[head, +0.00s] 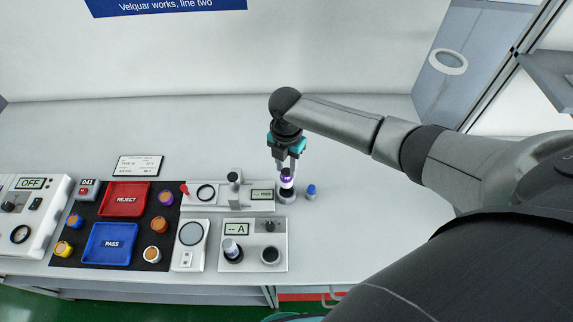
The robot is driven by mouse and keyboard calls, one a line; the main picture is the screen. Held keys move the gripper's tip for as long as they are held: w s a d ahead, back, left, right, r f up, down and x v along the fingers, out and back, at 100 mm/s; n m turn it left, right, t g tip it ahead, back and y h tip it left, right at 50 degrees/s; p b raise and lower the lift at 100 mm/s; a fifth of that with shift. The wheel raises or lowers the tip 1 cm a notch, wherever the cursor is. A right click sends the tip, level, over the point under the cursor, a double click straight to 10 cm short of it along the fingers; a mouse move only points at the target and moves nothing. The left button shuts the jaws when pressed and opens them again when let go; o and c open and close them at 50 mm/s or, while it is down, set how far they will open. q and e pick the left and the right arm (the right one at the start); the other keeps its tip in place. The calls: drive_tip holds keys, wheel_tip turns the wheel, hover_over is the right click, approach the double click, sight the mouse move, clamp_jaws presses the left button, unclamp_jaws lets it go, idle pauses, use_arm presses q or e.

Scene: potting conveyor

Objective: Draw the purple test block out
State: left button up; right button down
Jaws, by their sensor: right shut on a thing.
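The fingers hide part of the block. My left gripper is not in view.
A small blue-capped piece (311,192) stands close to the right. A tester (252,258) reading A is in front. Left are the fixture's display (261,195), a red REJECT tray (126,193), a blue PASS tray (92,250) and several coloured pieces. The table behind is clear.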

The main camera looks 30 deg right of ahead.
sight(286, 172)
drive_tip(key=shift+r, duration=0.15)
wheel_tip(286, 172, up, 2)
drive_tip(key=p, duration=0.2)
drive_tip(key=shift+r+p, duration=0.2)
drive_tip(key=shift+p, duration=0.15)
drive_tip(key=shift+r, duration=2.15)
